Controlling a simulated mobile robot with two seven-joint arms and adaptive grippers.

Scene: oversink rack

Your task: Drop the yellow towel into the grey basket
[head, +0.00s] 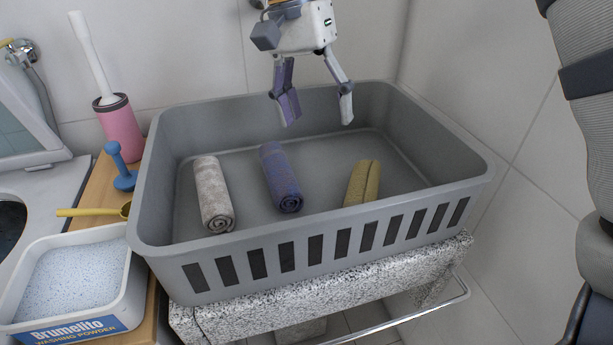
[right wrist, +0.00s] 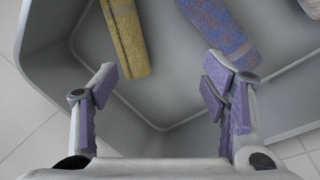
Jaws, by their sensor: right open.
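The yellow towel (head: 363,182) is rolled up and lies inside the grey basket (head: 320,255), at its right side. In the right wrist view the yellow towel (right wrist: 127,38) lies at the top, left of centre, inside the basket (right wrist: 45,48). My right gripper (head: 318,122) is open and empty, over the back part of the basket. In the right wrist view its fingers (right wrist: 162,85) are spread, with bare basket floor between them and the towel beyond, apart from them. My left gripper is not in view.
A rolled purple-blue towel (head: 280,178) and a rolled beige towel (head: 213,195) also lie in the basket. The basket stands on a speckled grey stand (head: 330,295). A washing powder tub (head: 75,280), a blue stopper (head: 120,168) and a pink brush holder (head: 121,128) stand left.

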